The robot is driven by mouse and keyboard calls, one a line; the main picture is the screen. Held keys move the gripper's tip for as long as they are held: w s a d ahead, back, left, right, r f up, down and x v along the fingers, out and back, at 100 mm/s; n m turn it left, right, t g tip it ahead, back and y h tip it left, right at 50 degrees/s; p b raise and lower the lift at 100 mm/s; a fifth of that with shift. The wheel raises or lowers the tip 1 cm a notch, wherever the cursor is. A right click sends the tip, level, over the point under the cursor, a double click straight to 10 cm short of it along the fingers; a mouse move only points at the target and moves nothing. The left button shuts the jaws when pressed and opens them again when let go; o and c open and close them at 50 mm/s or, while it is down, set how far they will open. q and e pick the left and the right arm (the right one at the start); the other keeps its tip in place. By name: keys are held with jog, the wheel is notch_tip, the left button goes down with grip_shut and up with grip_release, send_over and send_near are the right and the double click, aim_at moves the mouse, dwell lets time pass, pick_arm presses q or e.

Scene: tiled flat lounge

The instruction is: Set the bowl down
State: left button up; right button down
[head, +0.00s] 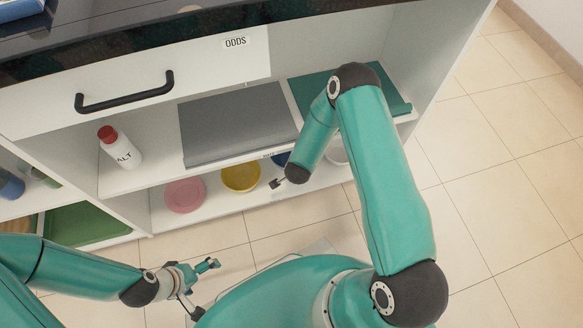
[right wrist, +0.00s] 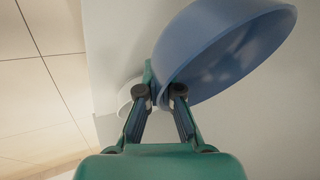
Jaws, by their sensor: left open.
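The blue bowl (right wrist: 225,50) fills the upper right of the right wrist view, tilted in the picture. My right gripper (right wrist: 158,88) is shut on its rim, with one finger on each side of the wall. In the head view, only a sliver of the blue bowl (head: 283,159) shows behind my right forearm, in the lower shelf compartment. My left gripper (head: 205,288) is open and empty, low over the floor in front of the cabinet.
The lower shelf holds a pink bowl (head: 185,195), a yellow bowl (head: 240,177) and a white bowl (head: 338,151), also in the right wrist view (right wrist: 127,96). Above are a red-capped bottle (head: 119,147), a grey panel (head: 237,126) and a teal one (head: 392,103). Tiled floor (head: 510,200) lies right.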

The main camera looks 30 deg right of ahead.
jog(key=shift+s+f+b, duration=0.15)
jog(key=shift+f, duration=0.35)
jog(key=shift+s+f+b, duration=0.15)
jog(key=shift+f, duration=0.35)
jog(key=shift+w+a+f, duration=0.25)
jog(key=shift+a+f, duration=0.05)
jog(key=shift+f, duration=0.1)
notch_tip(320, 180, down, 4)
jog(key=b, duration=0.3)
jog(key=shift+r, duration=0.1)
jog(key=shift+w+a, duration=0.15)
jog(key=shift+w, duration=0.15)
pick_arm(q)
notch_tip(320, 180, down, 5)
jog(key=shift+s+r, duration=0.1)
jog(key=shift+s, duration=0.05)
pick_arm(e)
jog(key=shift+s, duration=0.1)
jog(key=c, duration=1.3)
grip_release()
jog(key=shift+r, duration=0.1)
